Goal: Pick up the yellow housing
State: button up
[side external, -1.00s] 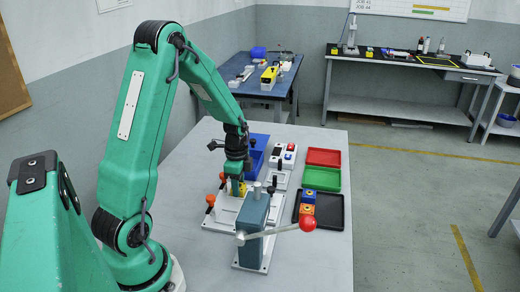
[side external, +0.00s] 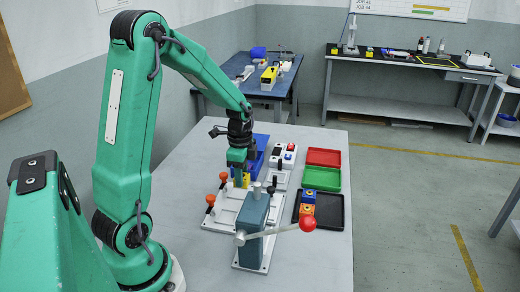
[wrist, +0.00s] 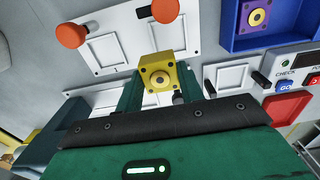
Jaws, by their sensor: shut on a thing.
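In the side view my gripper (side external: 240,176) holds the yellow housing (side external: 245,180) above the white fixture plate (side external: 226,213). The plate has orange-knobbed clamps (side external: 223,176) at its left. The housing's lower part is partly hidden in the side view.
A grey lever press (side external: 252,215) with a red ball handle (side external: 307,223) stands in front. A blue bin (side external: 262,142) is behind. Red (side external: 324,157) and green (side external: 321,178) trays lie right, above a black tray (side external: 334,211) with orange and blue blocks.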

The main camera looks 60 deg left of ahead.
jog(key=d+r, duration=0.5)
jog(key=d, duration=0.4)
jog(key=shift+s+r, duration=0.15)
jog(key=shift+r, duration=0.05)
jog(key=w+a+f+n, duration=0.2)
jog(key=w+a+n, duration=0.4)
jog(key=a+n, duration=0.3)
jog(key=w+a+f+n, duration=0.2)
jog(key=w+a+n, duration=0.4)
jog(key=a, duration=1)
jog(key=n, duration=0.3)
jog(key=shift+w+a+f, duration=0.15)
jog(key=shift+w, duration=0.05)
jog(key=shift+f, duration=0.1)
jog(key=shift+f, duration=2.85)
jog(key=shift+f, duration=0.7)
